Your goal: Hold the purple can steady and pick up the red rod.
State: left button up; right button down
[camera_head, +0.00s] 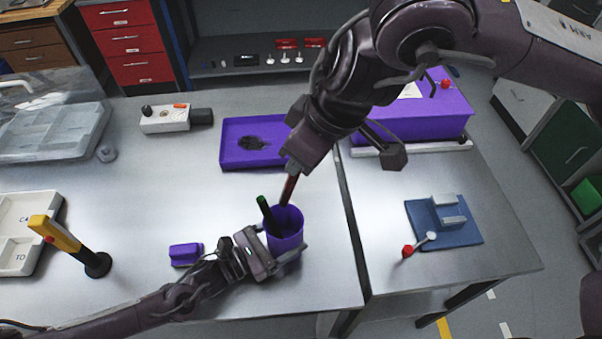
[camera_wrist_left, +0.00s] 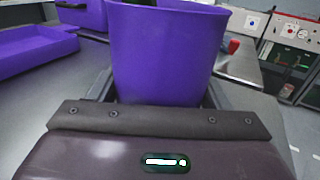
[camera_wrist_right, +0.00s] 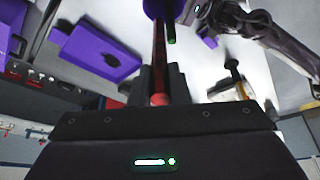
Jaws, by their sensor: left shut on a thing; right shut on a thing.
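The purple can (camera_head: 287,229) stands upright on the table, and it fills the middle of the left wrist view (camera_wrist_left: 165,55). My left gripper (camera_head: 274,254) is shut on the can from its left side, low on the body. A dark rod with a green end (camera_head: 264,207) leans out of the can. The red rod (camera_head: 289,188) stands in the can opening, its upper part between the fingers of my right gripper (camera_head: 294,171). In the right wrist view the red rod (camera_wrist_right: 159,62) runs from the jaws towards the can. Its lower end is hidden in the can.
A purple tray (camera_head: 233,155) lies behind the can and a small purple block (camera_head: 185,254) to its left. A yellow-handled tool (camera_head: 56,235) stands at the left. A blue plate (camera_head: 466,232) with a grey bracket lies on the right table. A gap separates the tables.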

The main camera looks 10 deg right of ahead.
dwell(0.3)
pick_arm(q)
jog(key=o, duration=1.1)
jog(key=v, duration=1.2)
jog(key=shift+s, duration=0.1)
